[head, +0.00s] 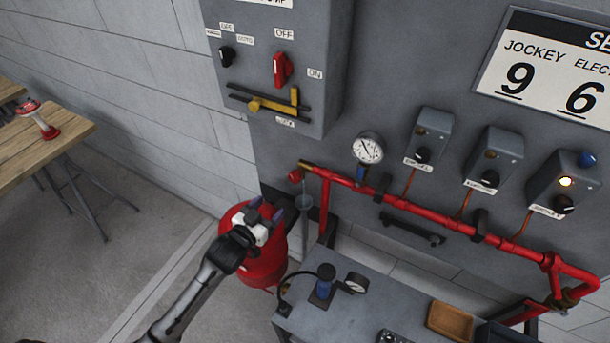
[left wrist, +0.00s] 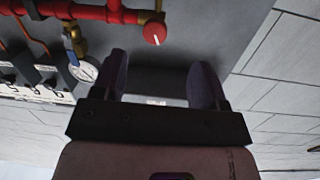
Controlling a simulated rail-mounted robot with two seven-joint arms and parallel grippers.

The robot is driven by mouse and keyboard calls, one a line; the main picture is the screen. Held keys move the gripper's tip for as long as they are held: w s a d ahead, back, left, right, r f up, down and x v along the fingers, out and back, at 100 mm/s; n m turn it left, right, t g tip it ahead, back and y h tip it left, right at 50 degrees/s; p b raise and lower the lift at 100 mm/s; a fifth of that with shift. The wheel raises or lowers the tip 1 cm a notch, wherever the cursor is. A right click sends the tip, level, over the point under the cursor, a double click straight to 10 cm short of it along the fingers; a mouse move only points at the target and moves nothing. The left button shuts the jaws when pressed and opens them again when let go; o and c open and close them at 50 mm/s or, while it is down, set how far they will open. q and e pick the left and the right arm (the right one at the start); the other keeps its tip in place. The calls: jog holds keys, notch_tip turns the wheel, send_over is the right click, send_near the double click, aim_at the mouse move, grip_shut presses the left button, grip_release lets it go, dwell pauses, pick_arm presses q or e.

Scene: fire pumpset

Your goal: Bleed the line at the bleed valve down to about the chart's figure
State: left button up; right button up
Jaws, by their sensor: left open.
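The bleed valve's red knob (head: 295,176) sits at the left end of the red pipe (head: 420,208), by a brass fitting. In the left wrist view the knob (left wrist: 155,33) shows a white pointer line, beyond and between the fingers. A white dial gauge (head: 368,148) stands on the pipe; its reading is too small to be sure of. The chart (head: 545,75) shows JOCKEY 9 and a 6 beside it; the rest is cut off. My left gripper (head: 268,209) is open and empty, below and left of the knob, apart from it. My right gripper is out of view.
A red round vessel (head: 265,265) stands behind my left gripper. A grey bench (head: 375,300) carries a blue hand pump (head: 323,285) and a wooden tray (head: 451,320).

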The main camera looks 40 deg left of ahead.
aim_at(293, 179)
pick_arm(q)
jog(key=shift+t, duration=0.5)
jog(key=w, duration=0.4)
jog(key=w+r, duration=0.1)
jog(key=w, duration=0.8)
jog(key=shift+w+a+r, duration=0.2)
jog(key=shift+w+a, duration=0.15)
jog(key=shift+w, duration=0.05)
jog(key=shift+c, duration=0.3)
